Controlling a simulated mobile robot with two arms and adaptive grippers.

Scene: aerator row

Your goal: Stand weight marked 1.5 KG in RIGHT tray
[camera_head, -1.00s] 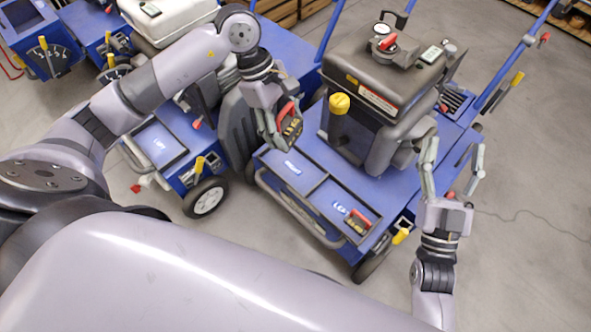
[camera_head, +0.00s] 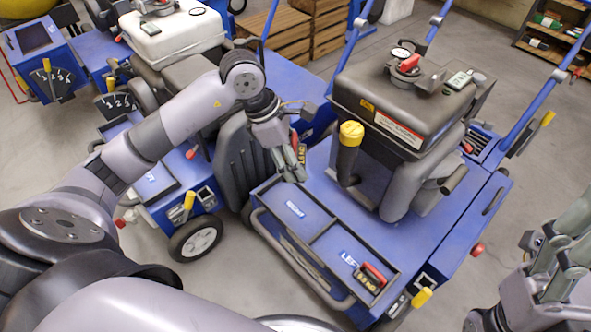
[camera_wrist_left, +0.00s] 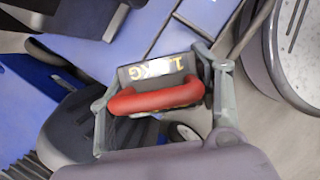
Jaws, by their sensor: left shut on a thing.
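My left gripper (camera_head: 288,165) is shut on a dark weight with a red handle (camera_wrist_left: 155,98). Yellow marking ending in KG shows on it in the left wrist view, partly hidden by the handle, so I cannot read the full number. In the head view the weight (camera_head: 302,154) is mostly hidden behind the fingers, above the blue deck. The tray whose blurred label seems to read RIGHT (camera_head: 294,209) is empty. The tray labelled LEFT (camera_head: 349,257) holds another red-handled weight (camera_head: 371,277). My right gripper (camera_head: 560,250) is at the right edge; its finger gap is unclear.
A grey-black machine body (camera_head: 405,105) with a yellow-capped pipe (camera_head: 349,150) stands behind the trays. A second blue machine (camera_head: 172,205) stands close on the left.

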